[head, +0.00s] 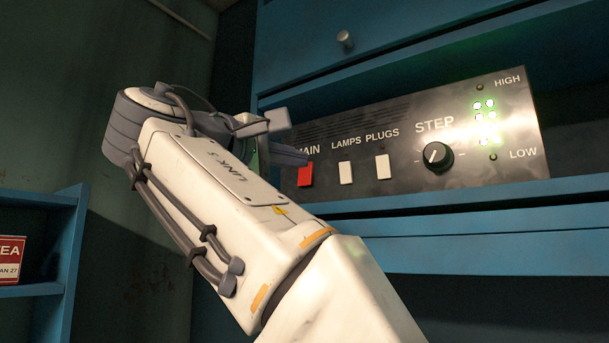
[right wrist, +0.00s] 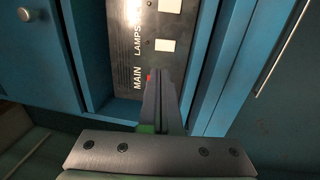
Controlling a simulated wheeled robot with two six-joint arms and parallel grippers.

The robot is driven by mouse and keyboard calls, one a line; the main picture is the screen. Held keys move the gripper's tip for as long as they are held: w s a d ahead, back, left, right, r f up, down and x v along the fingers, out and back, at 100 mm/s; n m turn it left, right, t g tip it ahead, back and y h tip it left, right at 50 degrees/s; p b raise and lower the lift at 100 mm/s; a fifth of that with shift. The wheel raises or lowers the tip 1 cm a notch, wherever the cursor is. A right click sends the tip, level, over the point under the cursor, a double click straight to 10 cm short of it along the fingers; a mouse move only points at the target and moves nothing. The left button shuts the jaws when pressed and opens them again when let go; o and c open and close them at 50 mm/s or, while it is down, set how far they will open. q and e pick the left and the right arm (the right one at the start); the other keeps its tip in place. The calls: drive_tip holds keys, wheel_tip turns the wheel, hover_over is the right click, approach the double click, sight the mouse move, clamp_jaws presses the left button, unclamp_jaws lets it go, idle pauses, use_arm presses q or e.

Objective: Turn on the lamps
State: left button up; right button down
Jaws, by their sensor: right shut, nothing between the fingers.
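The control panel (head: 440,110) has a LAMPS switch (head: 345,173), a white rocker between the red MAIN switch (head: 305,176) and the white PLUGS switch (head: 382,167). In the right wrist view the LAMPS switch (right wrist: 165,45) lies just beyond the fingertips. My right gripper (head: 304,158) is shut and empty, its tips in front of the panel near the MAIN switch. In the right wrist view its fingers (right wrist: 155,78) hide most of the red switch; contact cannot be told. No lamp is in view. My left gripper is not in view.
A black STEP knob (head: 437,156) and lit green lights (head: 485,115) are on the panel's right. A blue drawer with a round knob (head: 345,39) is above, and a blue ledge (head: 480,195) runs below. A shelf (head: 40,290) with a red TEA box (head: 11,258) stands left.

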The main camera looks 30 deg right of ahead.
sight(343, 166)
idle(0.3)
drive_tip(key=p+x, duration=0.4)
drive_tip(key=x, duration=0.9)
drive_tip(key=shift+r+p, duration=0.15)
drive_tip(key=shift+p, duration=0.25)
drive_tip(key=shift+w+d, duration=0.25)
drive_tip(key=shift+d, duration=0.25)
drive_tip(key=shift+d, duration=0.15)
